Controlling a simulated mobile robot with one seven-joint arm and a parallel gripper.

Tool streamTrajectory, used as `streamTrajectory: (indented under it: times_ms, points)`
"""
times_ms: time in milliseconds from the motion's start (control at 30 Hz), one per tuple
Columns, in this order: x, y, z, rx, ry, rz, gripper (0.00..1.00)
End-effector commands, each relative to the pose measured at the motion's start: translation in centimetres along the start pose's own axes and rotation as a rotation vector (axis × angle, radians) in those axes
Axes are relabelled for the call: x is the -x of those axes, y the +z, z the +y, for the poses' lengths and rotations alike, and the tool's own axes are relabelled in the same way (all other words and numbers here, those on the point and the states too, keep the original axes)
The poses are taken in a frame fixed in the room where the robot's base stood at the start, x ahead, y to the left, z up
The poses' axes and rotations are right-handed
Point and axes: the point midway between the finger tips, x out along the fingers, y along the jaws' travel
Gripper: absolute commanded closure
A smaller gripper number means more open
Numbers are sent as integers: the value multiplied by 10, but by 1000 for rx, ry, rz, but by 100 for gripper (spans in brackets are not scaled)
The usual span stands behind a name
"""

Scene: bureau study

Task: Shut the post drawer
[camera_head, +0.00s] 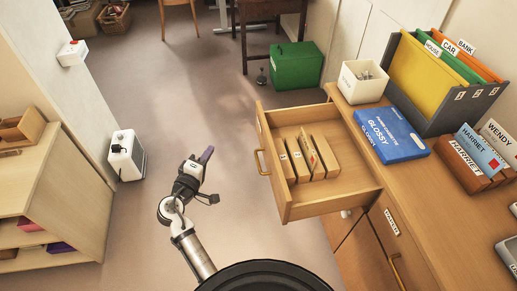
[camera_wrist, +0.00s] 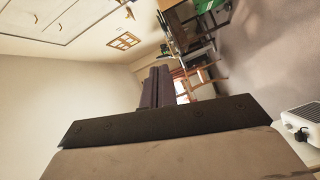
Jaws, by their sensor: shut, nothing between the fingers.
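The post drawer (camera_head: 347,194) is a light wooden drawer pulled well out of the bureau on the right in the head view. It has a brass handle (camera_head: 259,162) on its front, and several upright tan envelopes or cards stand inside. My gripper (camera_head: 207,155) is left of the drawer front, apart from it, with clear floor between. Its fingers are together and hold nothing. In the wrist view the dark fingers (camera_wrist: 156,88) are side by side, pointing towards the room's far side; the drawer is not in that view.
On the bureau top (camera_head: 440,192) are a blue box (camera_head: 390,133), a white tub (camera_head: 362,83), a grey file rack (camera_head: 445,118) and a letter holder (camera_head: 470,165). A green box (camera_head: 297,66) stands behind the drawer. A low shelf (camera_head: 60,190) and white device (camera_head: 126,155) are at left.

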Motion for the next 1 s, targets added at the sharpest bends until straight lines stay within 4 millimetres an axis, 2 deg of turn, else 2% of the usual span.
streamTrajectory:
  times_ms: [33, 100, 200, 333, 433, 800, 1000]
  points:
    - [-1, 28, -15, 79, 14, -77, 100]
    - [0, 55, -25, 159, 38, -157, 100]
    - [1, 76, -31, 219, 59, -217, 100]
    - [-6, 82, -29, 234, 67, -235, 100]
    - [-20, 84, -26, 232, 67, -234, 100]
    - [-96, 100, -18, 229, 66, -232, 100]
    - [-110, 124, -13, 229, 65, -230, 100]
